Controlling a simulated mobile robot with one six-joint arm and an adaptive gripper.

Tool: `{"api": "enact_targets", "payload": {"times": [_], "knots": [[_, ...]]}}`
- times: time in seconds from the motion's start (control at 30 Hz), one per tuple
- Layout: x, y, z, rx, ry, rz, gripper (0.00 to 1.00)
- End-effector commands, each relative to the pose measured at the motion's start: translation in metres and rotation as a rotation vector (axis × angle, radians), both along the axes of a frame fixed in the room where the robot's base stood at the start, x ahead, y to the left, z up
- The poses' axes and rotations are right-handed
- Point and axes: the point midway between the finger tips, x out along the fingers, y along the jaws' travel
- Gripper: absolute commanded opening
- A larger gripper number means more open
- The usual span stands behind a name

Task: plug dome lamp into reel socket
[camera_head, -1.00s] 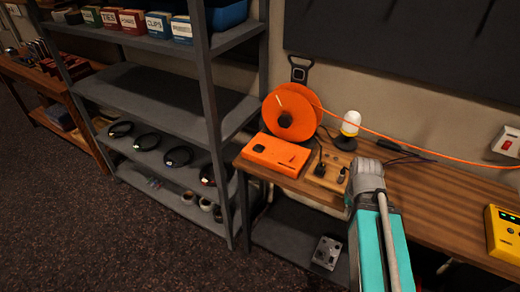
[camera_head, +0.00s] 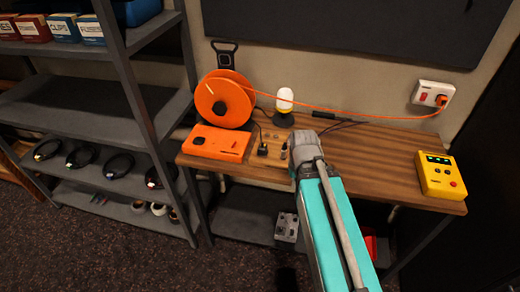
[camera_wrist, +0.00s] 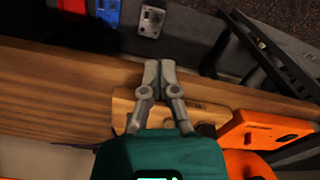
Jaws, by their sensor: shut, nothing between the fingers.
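The dome lamp (camera_head: 284,97), with a white dome on a dark base, stands upright at the back of the desk. The orange reel (camera_head: 225,100) stands left of it. A flat orange box (camera_head: 215,142) lies in front of the reel; its right part shows in the wrist view (camera_wrist: 262,130). A black plug (camera_head: 263,150) is on a small wooden board (camera_head: 265,170) beside the box. I cannot tell whose cable it ends. My gripper (camera_wrist: 160,65) is shut and empty, over the board (camera_wrist: 205,112) in the wrist view.
An orange cable runs from the reel to the wall socket (camera_head: 433,94). A yellow meter (camera_head: 440,175) sits at the desk's right end. A grey shelf unit (camera_head: 110,85) stands left. A metal box (camera_head: 287,227) lies on the lower shelf. The desk's right half is mostly clear.

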Motion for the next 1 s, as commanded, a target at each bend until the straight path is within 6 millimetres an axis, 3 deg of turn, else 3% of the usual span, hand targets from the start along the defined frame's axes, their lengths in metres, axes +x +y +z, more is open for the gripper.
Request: {"api": "enact_targets", "payload": {"times": [0.4, 0.67, 0.87, 0.9, 1.0], "knots": [[0.0, 0.0, 0.0, 0.0, 0.0, 0.0, 0.02], [0.01, 0.003, 0.003, 0.0, 0.0, -0.01, 0.5], [0.039, 0.011, 0.011, 0.0, 0.0, -0.048, 0.87], [0.047, 0.014, 0.014, 0.0, 0.0, -0.059, 0.91], [0.071, 0.022, 0.02, 0.0, 0.0, -0.092, 0.91]]}}
